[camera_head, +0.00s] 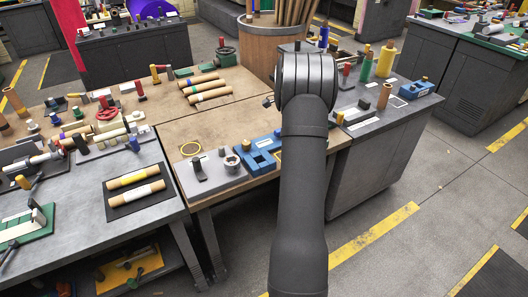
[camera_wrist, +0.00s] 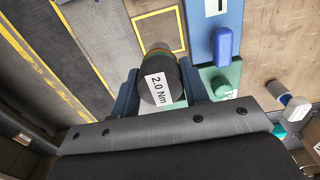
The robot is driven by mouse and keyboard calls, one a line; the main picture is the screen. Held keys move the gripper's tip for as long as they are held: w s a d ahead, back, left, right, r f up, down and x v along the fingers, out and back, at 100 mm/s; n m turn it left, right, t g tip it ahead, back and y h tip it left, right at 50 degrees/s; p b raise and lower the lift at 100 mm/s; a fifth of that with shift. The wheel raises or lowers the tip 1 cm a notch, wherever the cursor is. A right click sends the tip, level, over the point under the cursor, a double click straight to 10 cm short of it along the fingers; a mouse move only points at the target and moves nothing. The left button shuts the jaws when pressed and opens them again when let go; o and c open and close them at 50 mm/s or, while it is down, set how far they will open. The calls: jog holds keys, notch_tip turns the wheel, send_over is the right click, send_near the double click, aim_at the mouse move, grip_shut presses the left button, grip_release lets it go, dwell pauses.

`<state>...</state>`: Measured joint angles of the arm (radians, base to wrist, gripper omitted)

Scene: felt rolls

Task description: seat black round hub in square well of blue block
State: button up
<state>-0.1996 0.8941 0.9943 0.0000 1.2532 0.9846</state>
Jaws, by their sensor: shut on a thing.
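My gripper (camera_wrist: 160,90) is shut on the black round hub (camera_wrist: 160,105), which has a white label reading "2.0 Nm". A dark blue finger presses on each side of it. In the head view my arm hides the gripper and the hub. The blue block (camera_head: 261,160) lies at the front edge of the wooden bench, just left of my arm, with dark openings in its top. In the wrist view a blue piece (camera_wrist: 228,12) with a white label lies beyond and right of the hub, apart from it. I cannot make out a square well there.
A yellow square outline (camera_wrist: 162,32) is marked on the bench beyond the hub. A blue knob (camera_wrist: 225,43) and a green block (camera_wrist: 222,76) are close to the right finger. A grey plate (camera_head: 211,172) with upright parts lies left of the blue block. A wooden barrel (camera_head: 272,45) stands behind.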

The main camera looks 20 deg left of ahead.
jog(key=s+a+r, duration=0.6)
jog(key=s+a, duration=0.2)
jog(key=a, duration=0.1)
jog(key=shift+s, duration=0.25)
jog(key=shift+a, duration=0.1)
jog(key=shift+f, duration=2.5)
jog(key=shift+f, duration=0.2)
jog(key=shift+f, duration=1.5)
jog(key=shift+f, duration=2.3)
